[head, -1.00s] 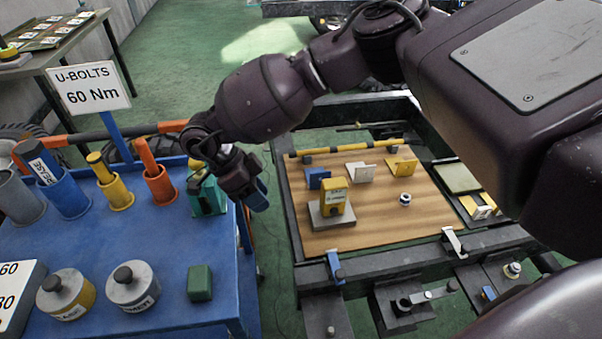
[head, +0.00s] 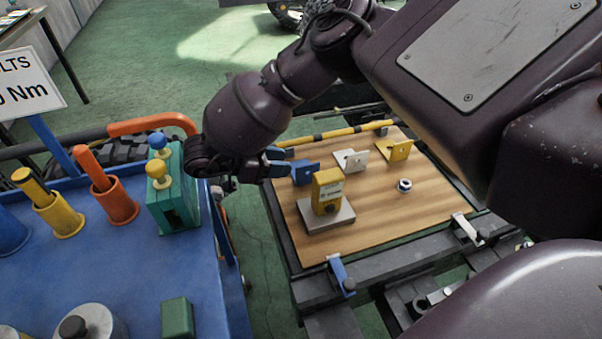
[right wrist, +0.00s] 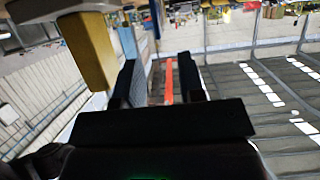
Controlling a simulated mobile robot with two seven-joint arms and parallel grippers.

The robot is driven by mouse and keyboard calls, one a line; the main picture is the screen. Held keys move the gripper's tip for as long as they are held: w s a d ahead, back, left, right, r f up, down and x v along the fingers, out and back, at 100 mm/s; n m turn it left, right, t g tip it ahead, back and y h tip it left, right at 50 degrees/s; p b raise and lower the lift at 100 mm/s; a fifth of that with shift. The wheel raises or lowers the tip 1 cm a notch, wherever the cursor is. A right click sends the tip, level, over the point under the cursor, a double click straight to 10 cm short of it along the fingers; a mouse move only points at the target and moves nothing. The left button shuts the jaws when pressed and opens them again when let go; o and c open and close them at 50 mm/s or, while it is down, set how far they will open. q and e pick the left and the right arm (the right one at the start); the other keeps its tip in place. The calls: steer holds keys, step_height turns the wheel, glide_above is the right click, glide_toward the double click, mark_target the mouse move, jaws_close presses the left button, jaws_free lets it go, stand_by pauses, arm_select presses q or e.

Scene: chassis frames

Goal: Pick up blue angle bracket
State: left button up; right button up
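The blue angle bracket (head: 304,172) stands near the left edge of a wooden board (head: 372,203), just behind a yellow block. My right gripper (head: 278,160) points right, with its blue fingertips just left of the bracket. In the head view I cannot tell whether they touch it. The right wrist view shows its two fingers (right wrist: 162,78) apart, with no held part visible between them. A blue strip (right wrist: 127,42) beside the left finger there may be the bracket. My left gripper is out of view.
The yellow block (head: 327,190) on a grey plate stands close in front of the bracket. White (head: 351,160) and yellow (head: 394,151) brackets and a nut (head: 404,185) share the board. A yellow bar (head: 340,134) runs behind. A green box (head: 172,199) stands on the blue table at left.

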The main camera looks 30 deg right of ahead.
mark_target(308, 165)
steer(key=shift+x, duration=1.4)
steer(key=x, duration=0.2)
steer(key=b+x, duration=0.1)
steer(key=x, duration=0.2)
steer(key=shift+a+f, duration=0.15)
steer(key=shift+f, duration=0.05)
steer(key=shift+c, duration=0.3)
jaws_close()
steer(key=shift+w, duration=0.1)
